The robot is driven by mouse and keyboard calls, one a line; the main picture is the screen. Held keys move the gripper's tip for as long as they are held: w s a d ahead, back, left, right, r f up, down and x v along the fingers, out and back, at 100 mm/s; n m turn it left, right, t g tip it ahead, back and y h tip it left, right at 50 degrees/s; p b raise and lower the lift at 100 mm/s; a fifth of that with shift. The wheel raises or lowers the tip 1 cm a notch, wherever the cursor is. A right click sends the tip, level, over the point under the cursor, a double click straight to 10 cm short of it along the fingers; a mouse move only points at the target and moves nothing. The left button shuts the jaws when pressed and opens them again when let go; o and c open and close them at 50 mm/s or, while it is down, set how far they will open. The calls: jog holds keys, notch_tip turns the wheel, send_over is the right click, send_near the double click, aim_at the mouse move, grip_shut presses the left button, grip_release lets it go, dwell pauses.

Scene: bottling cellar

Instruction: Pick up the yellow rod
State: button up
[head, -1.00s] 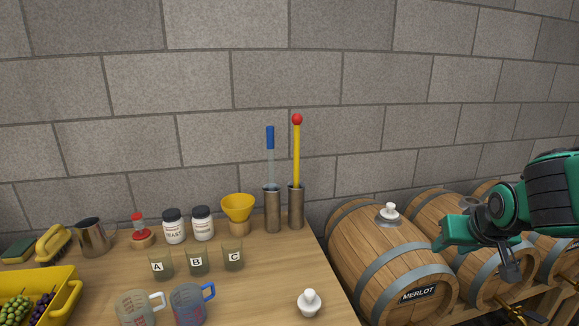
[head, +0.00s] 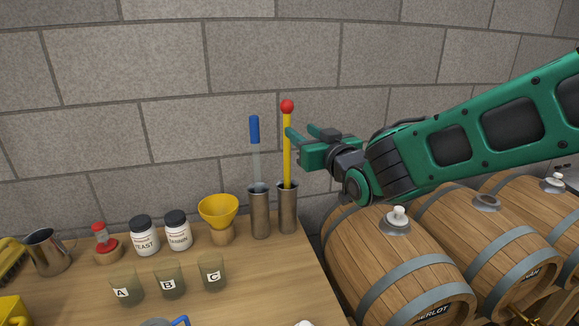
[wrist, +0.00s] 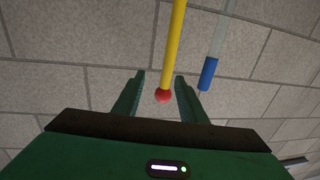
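The yellow rod (head: 287,150) with a red ball on top stands upright in a metal cylinder (head: 288,212) at the table's back right. My gripper (head: 300,134) is level with the rod's upper part, just below the ball, its fingers pointing left toward it. In the wrist view, my gripper (wrist: 160,76) is open, with the yellow rod (wrist: 173,45) and its red ball (wrist: 163,96) showing between the two fingers. The fingers are not closed on the rod. I cannot tell whether either one touches it.
A blue-topped clear rod (head: 254,130) stands in another metal cylinder (head: 260,212) just left; its blue end (wrist: 207,74) shows beside the fingers. A yellow funnel (head: 218,208), jars and lettered cups stand farther left. Barrels (head: 385,255) lie at right, below my arm.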

aim_at(287, 125)
jog(key=shift+s+a+x, duration=0.1)
jog(key=shift+a+x, duration=0.1)
jog(key=shift+x, duration=1)
jog(key=shift+s+a+x, duration=0.1)
jog(key=shift+a+x, duration=0.05)
jog(key=shift+x, duration=1.1)
jog(key=shift+s+a+x, duration=0.1)
jog(key=shift+a+x, duration=0.1)
jog(key=shift+x, duration=1)
jog(key=shift+f, duration=0.1)
grip_shut()
